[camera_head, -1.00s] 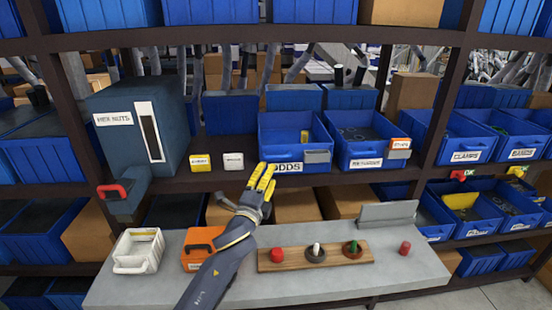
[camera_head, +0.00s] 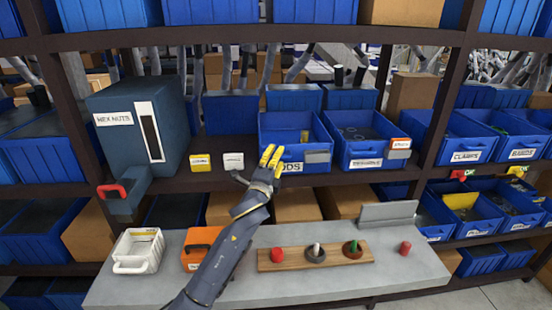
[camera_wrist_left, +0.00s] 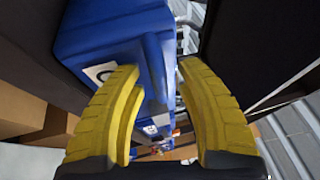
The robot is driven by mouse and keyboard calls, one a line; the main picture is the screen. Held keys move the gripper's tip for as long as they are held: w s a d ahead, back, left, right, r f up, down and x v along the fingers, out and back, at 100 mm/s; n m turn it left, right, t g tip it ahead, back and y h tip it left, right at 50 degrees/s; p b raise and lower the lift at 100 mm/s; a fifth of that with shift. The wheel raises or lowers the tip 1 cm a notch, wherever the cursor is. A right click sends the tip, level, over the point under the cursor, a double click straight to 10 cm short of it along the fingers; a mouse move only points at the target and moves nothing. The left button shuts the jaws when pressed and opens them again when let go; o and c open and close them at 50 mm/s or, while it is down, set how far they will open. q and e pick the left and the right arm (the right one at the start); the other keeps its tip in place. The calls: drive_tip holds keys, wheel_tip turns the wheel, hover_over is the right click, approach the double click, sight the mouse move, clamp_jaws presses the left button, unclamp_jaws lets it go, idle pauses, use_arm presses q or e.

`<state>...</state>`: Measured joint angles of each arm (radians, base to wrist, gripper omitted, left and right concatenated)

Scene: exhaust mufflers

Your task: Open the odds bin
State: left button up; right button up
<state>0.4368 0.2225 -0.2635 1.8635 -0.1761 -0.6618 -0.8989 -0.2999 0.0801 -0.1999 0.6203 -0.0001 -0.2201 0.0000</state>
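The odds bin (camera_head: 272,128) is a blue open-topped bin on the middle shelf, with a white label reading "ODDS", partly hidden by my fingers. A grey plate (camera_head: 318,156) is on the right of its front, and a small yellow item lies inside. My left gripper (camera_head: 271,156) has yellow fingers and is at the left part of the bin's front. In the left wrist view the fingers (camera_wrist_left: 157,95) are spread apart, with a blue bin edge (camera_wrist_left: 153,65) between them. I cannot tell whether they touch it. My right gripper is not in view.
The blue returns bin (camera_head: 357,152) stands right of the odds bin. Yellow (camera_head: 200,162) and white (camera_head: 233,161) small boxes sit to its left, near the hex nuts dispenser (camera_head: 128,130). Below, the grey bench (camera_head: 400,278) holds a wooden peg board (camera_head: 300,262) and an orange bin (camera_head: 200,241).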

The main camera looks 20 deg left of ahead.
use_arm(q)
drive_tip(key=shift+o, duration=0.2)
clamp_jaws()
